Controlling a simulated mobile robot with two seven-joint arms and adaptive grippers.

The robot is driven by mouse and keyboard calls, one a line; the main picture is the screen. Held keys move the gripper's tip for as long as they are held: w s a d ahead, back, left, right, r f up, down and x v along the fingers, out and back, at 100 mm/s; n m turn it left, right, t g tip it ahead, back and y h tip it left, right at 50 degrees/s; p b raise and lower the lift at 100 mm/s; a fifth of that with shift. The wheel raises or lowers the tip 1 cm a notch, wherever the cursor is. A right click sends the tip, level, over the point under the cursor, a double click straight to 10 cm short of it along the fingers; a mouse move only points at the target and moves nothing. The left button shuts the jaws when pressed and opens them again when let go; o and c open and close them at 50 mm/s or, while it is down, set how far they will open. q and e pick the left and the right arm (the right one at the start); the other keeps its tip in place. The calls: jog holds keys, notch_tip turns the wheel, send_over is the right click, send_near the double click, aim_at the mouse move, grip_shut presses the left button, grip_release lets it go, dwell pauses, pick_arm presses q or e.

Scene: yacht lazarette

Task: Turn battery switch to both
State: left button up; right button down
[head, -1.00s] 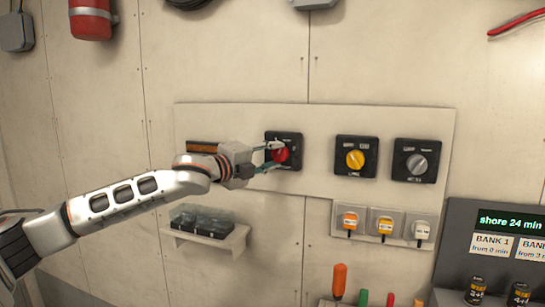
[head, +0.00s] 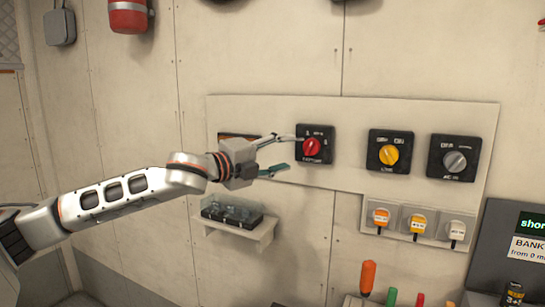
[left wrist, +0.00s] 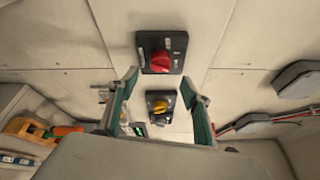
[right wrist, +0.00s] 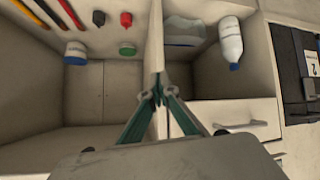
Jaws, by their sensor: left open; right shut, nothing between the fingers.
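The battery switch with a red knob (head: 311,147) sits on a black square plate on the white wall panel (head: 350,105). It also shows in the left wrist view (left wrist: 160,62), beyond the fingertips. My left gripper (head: 286,152) is open and empty, just left of the red switch, with its fingers apart from the knob. A yellow-knob switch (head: 389,154) and a grey-knob switch (head: 455,161) stand to its right on the panel. My right gripper (right wrist: 158,92) is shut and empty, in front of a white divider of a storage unit; it is outside the head view.
Below the panel are a small shelf with a dark clear-lidded box (head: 232,212) and several covered sockets (head: 417,223). Coloured tool handles (head: 368,277) stand at the bottom. A grey console (head: 500,240) is at right.

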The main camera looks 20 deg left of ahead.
pick_arm(q)
jog(key=v, duration=0.3)
jog(key=shift+s+a, duration=0.1)
jog(key=shift+s, duration=0.3)
jog(key=shift+f, duration=0.1)
